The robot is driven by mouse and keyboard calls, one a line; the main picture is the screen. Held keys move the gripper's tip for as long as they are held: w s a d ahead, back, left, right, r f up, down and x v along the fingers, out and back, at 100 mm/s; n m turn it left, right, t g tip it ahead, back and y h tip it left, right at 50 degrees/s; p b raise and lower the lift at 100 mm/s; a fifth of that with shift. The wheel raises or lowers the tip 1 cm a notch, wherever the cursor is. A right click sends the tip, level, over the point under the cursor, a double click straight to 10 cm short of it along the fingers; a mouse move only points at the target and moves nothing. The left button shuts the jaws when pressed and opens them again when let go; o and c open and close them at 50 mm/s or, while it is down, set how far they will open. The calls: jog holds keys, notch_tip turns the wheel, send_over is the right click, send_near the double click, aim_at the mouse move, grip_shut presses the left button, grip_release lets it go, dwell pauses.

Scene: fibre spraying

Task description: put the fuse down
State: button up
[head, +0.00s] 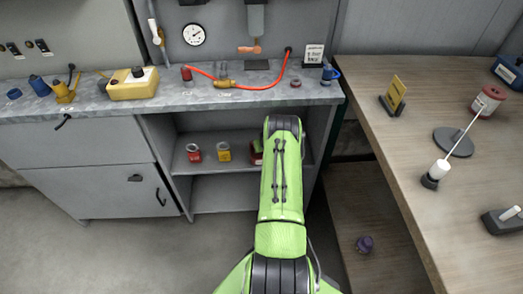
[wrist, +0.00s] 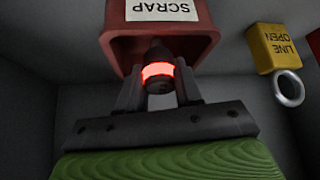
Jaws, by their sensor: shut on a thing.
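The fuse (wrist: 158,72), dark with a glowing red-orange band, is between the two dark fingers of my gripper (wrist: 160,90) in the wrist view. My gripper is shut on it. The fuse's far end overlaps the open mouth of a red bin (wrist: 120,45) labelled SCRAP, which appears upside down in the wrist view. I cannot tell how far inside the bin the fuse is. In the head view my green arm reaches to the cabinet shelf and hides the gripper, the fuse and most of the red bin (head: 256,158).
A yellow LINE OPEN lock (wrist: 273,45) with a metal ring is beside the bin; it also shows on the shelf (head: 224,152). A red lock (head: 194,153) is further left. The grey counter (head: 200,96) is above; a wooden bench (head: 400,130) is right.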

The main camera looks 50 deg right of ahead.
jog(key=shift+w+d+g+y+b, duration=0.35)
jog(key=shift+w+g+y+b, duration=0.15)
jog(key=shift+g+y+b, duration=0.3)
jog(key=shift+f+g, duration=0.15)
jog(key=shift+g, duration=0.15)
jog(key=shift+f+b, duration=0.4)
jog(key=shift+f, duration=0.15)
jog(key=o, duration=1)
jog(key=shift+o, duration=0.2)
jog(key=shift+r, duration=0.1)
